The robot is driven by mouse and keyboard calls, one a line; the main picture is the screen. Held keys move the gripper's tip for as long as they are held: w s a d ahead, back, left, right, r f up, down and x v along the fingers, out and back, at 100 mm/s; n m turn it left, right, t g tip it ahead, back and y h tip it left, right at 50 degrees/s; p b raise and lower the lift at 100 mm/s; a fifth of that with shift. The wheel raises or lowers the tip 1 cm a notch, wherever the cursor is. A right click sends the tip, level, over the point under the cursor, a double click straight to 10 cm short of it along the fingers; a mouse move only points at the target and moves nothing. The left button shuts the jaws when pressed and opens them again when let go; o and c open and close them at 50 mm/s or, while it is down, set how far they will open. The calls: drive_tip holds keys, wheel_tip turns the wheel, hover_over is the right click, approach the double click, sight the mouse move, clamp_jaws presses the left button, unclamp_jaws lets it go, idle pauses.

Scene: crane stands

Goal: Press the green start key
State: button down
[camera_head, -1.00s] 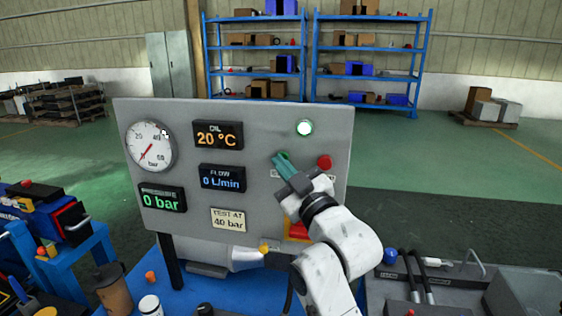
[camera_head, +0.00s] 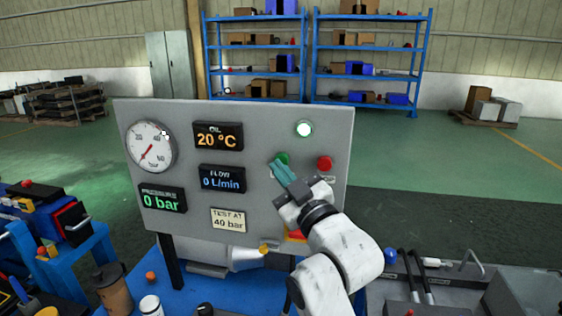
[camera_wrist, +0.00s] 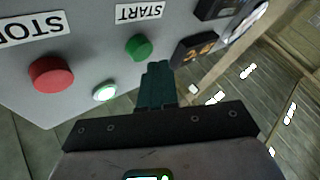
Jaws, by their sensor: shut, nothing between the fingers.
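The green start key (camera_head: 284,157) is a round button on the grey panel, partly hidden behind my gripper in the head view. In the wrist view the green key (camera_wrist: 138,47) shows clearly beside the START label (camera_wrist: 140,12). My gripper (camera_head: 279,166) is shut and empty, with its teal fingers pointing at the panel just below the key. In the wrist view the fingertips (camera_wrist: 158,69) appear close beside the key; I cannot tell whether they touch the panel.
A red stop key (camera_head: 324,163) sits right of the green key, and a lit lamp (camera_head: 304,129) sits above. The panel (camera_head: 270,118) also carries a gauge (camera_head: 150,146) and displays; pressure reads 0 bar. A blue bench (camera_head: 218,291) lies below.

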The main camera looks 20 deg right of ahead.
drive_tip(key=shift+s+a+p, duration=0.25)
drive_tip(key=shift+s+a, duration=0.5)
drive_tip(key=shift+s, duration=0.3)
drive_tip(key=shift+s+a+p, duration=0.25)
drive_tip(key=shift+s+a, duration=0.45)
drive_tip(key=shift+s, duration=0.3)
drive_tip(key=s+d+f+m+g+h, duration=0.1)
drive_tip(key=s+f+m+g, duration=0.15)
drive_tip(key=f, duration=0.55)
drive_tip(key=s+d+f+m+g, duration=0.1)
drive_tip(key=s+d+f+g, duration=0.1)
drive_tip(key=s+f+g, duration=0.35)
drive_tip(key=s+d+f+m+g+h, duration=0.1)
drive_tip(key=s+f, duration=0.1)
drive_tip(key=f, duration=0.7)
drive_tip(key=s+d+f+m+g, duration=0.1)
drive_tip(key=s+d+f+g, duration=0.1)
drive_tip(key=s+f+g, duration=0.3)
drive_tip(key=s+d+f+m+g, duration=0.2)
drive_tip(key=s+f+g, duration=0.4)
drive_tip(key=s+f, duration=0.7)
drive_tip(key=s, duration=0.8)
drive_tip(key=shift+h, duration=0.4)
